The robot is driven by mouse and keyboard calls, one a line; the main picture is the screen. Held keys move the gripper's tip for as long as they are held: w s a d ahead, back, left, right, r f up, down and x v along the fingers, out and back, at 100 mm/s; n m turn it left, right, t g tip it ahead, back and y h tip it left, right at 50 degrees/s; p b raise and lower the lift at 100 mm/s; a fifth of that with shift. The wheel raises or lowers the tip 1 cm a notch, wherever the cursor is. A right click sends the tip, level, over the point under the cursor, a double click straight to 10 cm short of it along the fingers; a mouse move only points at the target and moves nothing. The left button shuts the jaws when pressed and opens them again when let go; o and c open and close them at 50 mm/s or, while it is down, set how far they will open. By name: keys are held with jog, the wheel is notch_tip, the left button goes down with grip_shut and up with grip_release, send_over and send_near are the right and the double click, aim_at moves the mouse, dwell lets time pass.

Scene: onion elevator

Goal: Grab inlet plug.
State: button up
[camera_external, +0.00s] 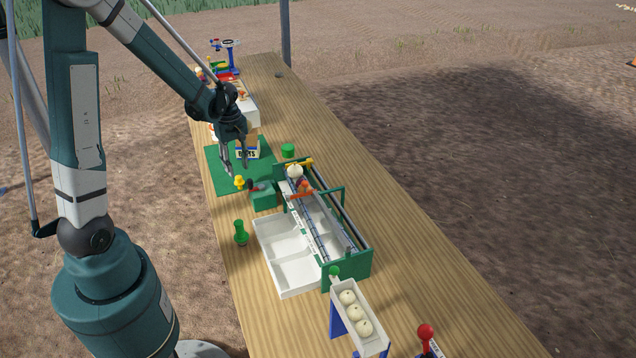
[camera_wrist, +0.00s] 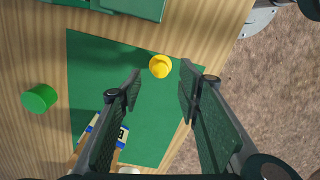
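No part is labelled as the inlet plug, so I cannot tell for sure which it is. A small yellow knob-shaped piece (camera_external: 239,182) stands at the near edge of the green mat (camera_external: 222,178). In the wrist view the yellow piece (camera_wrist: 160,66) appears between and just beyond my fingertips. A green cylinder (camera_external: 288,150) stands right of the mat; it also shows in the wrist view (camera_wrist: 39,98). A green peg (camera_external: 241,230) stands near the table's left edge. My gripper (camera_external: 236,166) is open and empty above the mat, fingers pointing down.
A green-framed conveyor (camera_external: 345,272) and a white divided tray (camera_external: 262,240) stand in front of the mat. A box marked "PARTS"-like lettering (camera_external: 247,153) is close to my fingers. A chute with white onions (camera_external: 357,312) is nearer.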

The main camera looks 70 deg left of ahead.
aim_at(238, 177)
jog(key=shift+f, duration=0.75)
jog(key=shift+f, duration=0.1)
jog(key=shift+f+b, duration=0.5)
jog(key=shift+f, duration=2.05)
jog(key=c, duration=0.6)
